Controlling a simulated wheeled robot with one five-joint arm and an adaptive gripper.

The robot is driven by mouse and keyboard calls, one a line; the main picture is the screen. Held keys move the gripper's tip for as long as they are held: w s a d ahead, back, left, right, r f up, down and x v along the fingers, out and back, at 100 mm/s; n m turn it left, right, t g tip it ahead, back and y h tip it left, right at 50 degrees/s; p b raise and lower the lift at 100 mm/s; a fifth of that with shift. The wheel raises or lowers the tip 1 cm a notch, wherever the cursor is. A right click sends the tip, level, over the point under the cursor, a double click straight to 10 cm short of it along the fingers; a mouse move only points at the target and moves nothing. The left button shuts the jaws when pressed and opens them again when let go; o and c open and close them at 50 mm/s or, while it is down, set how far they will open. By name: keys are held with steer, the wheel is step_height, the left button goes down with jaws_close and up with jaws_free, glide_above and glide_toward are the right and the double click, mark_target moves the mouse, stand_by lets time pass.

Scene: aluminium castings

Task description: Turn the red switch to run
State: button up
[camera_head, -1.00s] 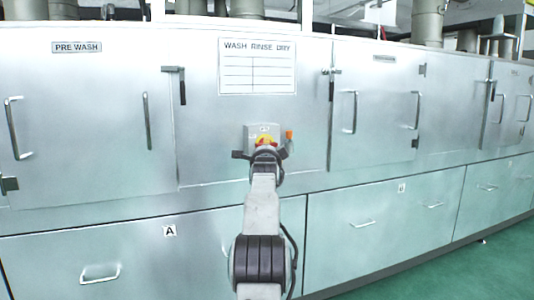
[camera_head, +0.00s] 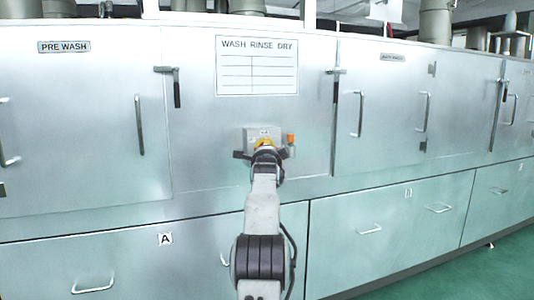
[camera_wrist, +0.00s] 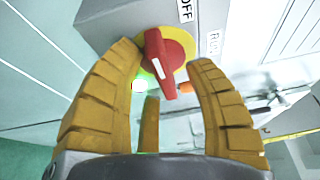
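The red switch (camera_wrist: 163,57) is a round red knob with a raised handle on a yellow disc, fixed to a grey box (camera_head: 257,135) on the machine front. In the wrist view it sits between and just beyond my gripper's (camera_wrist: 164,75) yellow ridged fingers, which are spread apart. No contact with the knob is clear. The label OFF (camera_wrist: 184,9) and a label starting with RU (camera_wrist: 213,44) show on the box. In the head view my gripper (camera_head: 264,149) is in front of the box and hides most of the knob.
The steel washing machine (camera_head: 90,110) fills the view, with doors and handles. A chart reading WASH RINSE DRY (camera_head: 257,66) is above the box. An orange part (camera_head: 291,139) sticks out at the box's right. Green floor (camera_head: 480,275) is free at lower right.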

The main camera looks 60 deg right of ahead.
jaws_close()
steer(key=shift+r, duration=0.1)
steer(key=shift+r+p, duration=0.15)
steer(key=shift+p, duration=0.45)
steer(key=m+p, duration=0.1)
steer(key=p, duration=0.1)
steer(key=shift+r+y+p, duration=0.15)
steer(key=shift+y+p, duration=0.15)
steer(key=m+p, duration=0.2)
steer(key=p, duration=0.1)
steer(key=shift+w+a+g+y, duration=0.1)
steer(key=shift+a+g+y, duration=0.05)
steer(key=shift+g+y, duration=0.2)
steer(key=shift+m+p, duration=0.6)
steer(key=shift+p, duration=0.2)
steer(key=shift+f, duration=0.2)
steer(key=shift+w, duration=0.1)
